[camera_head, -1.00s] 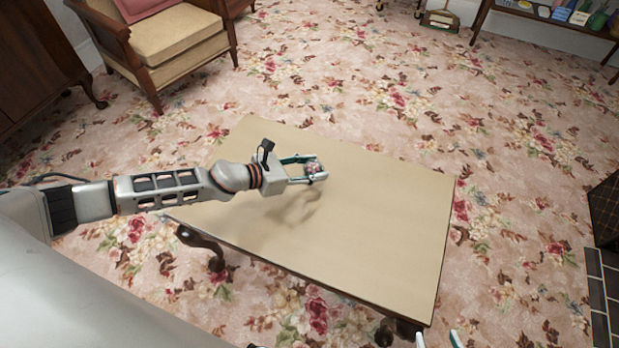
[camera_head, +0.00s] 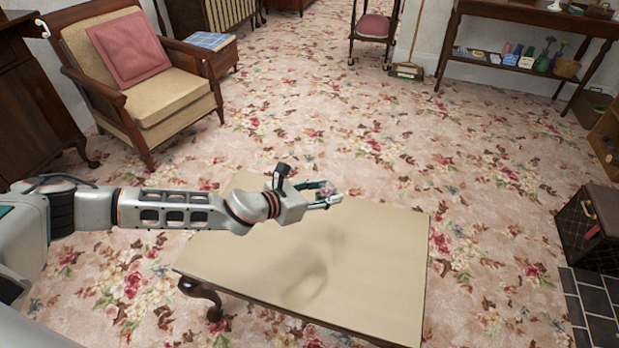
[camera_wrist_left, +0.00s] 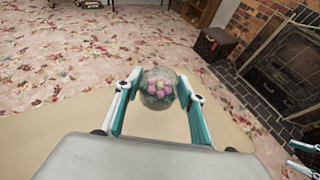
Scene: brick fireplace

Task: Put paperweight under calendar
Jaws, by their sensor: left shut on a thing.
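The paperweight (camera_wrist_left: 158,88) is a clear glass ball with pink flowers inside. My left gripper (camera_head: 330,196) is shut on it and holds it above the low table (camera_head: 370,260). In the head view the fingers partly hide the paperweight. A flat blue and white gridded sheet (camera_head: 210,40), which looks like the calendar, lies on a small wooden side table (camera_head: 226,62) beside the armchair, well away from the gripper. My right gripper (camera_wrist_left: 302,157) shows at the right edge of the left wrist view, its fingers apart and empty.
An armchair (camera_head: 160,95) with a pink cushion stands at the back left. A patterned case (camera_head: 590,228) stands at the right near the dark hearth tiles (camera_head: 598,305). A console table (camera_head: 535,20) stands at the back right. The flowered carpet between is open.

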